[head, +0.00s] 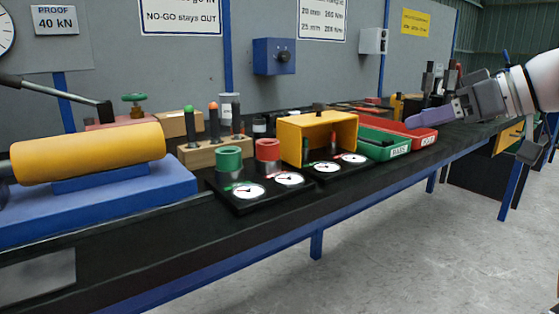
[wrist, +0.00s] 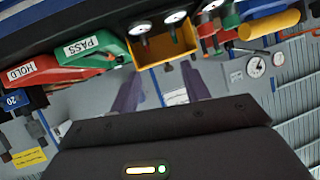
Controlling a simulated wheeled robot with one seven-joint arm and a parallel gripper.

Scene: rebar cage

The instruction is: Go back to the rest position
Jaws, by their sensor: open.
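My gripper (head: 416,120) is at the right of the head view, raised near the right part of the bench, its fingers pointing left. In the wrist view its two purple fingers (wrist: 163,84) stand apart with nothing between them. That view is upside down. The green PASS bin (head: 384,150) and the red bin (head: 414,136) are on the bench to the left of and below the fingers. The PASS bin (wrist: 92,47) and the red HOLD bin (wrist: 30,72) show at the left of the wrist view. No rest position is marked in either view.
The long black bench (head: 150,238) holds a yellow open box (head: 318,122), dial gauges (head: 249,191), a green ring (head: 229,160), a red ring (head: 267,152) and a yellow cylinder (head: 88,153) on a blue block. A grey wall stands behind. The floor in front is clear.

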